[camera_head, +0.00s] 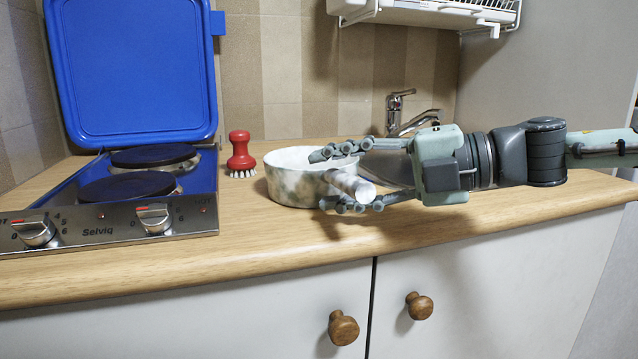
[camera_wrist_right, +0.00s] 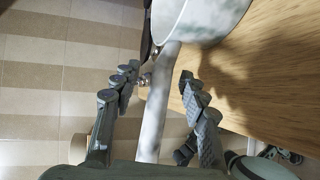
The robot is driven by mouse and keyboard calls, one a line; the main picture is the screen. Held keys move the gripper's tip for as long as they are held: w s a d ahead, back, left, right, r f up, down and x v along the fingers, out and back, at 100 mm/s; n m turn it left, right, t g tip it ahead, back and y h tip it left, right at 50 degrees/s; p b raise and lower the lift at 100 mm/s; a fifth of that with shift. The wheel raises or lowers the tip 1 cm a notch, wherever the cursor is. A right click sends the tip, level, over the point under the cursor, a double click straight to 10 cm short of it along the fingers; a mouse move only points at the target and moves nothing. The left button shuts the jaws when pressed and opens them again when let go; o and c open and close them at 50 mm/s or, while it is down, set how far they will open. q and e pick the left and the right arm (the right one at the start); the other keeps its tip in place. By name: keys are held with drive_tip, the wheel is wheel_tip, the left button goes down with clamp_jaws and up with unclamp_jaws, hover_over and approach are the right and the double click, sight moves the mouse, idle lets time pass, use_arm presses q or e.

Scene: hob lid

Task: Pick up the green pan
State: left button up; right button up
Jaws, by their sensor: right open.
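The pan (camera_head: 290,184) has a pale, green-and-grey mottled bowl and stands upright on the wooden worktop, right of the hob. Its light handle (camera_head: 352,186) points right towards my right gripper (camera_head: 322,179). That gripper is open, with one finger on each side of the handle. In the right wrist view, the pan's bowl (camera_wrist_right: 195,18) is at the top and the handle (camera_wrist_right: 152,115) runs down between the spread fingers of the right gripper (camera_wrist_right: 158,82). Gaps show on both sides of the handle. My left gripper is not in view.
The hob (camera_head: 130,205) with two dark plates and a raised blue lid (camera_head: 135,75) is at left. A red brush (camera_head: 240,152) stands just left of the pan. A tap (camera_head: 398,112) is behind the gripper; a dish rack (camera_head: 430,12) hangs above. The worktop front (camera_head: 270,250) is clear.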

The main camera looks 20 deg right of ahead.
clamp_jaws()
drive_tip(key=shift+r, duration=0.15)
idle(0.4)
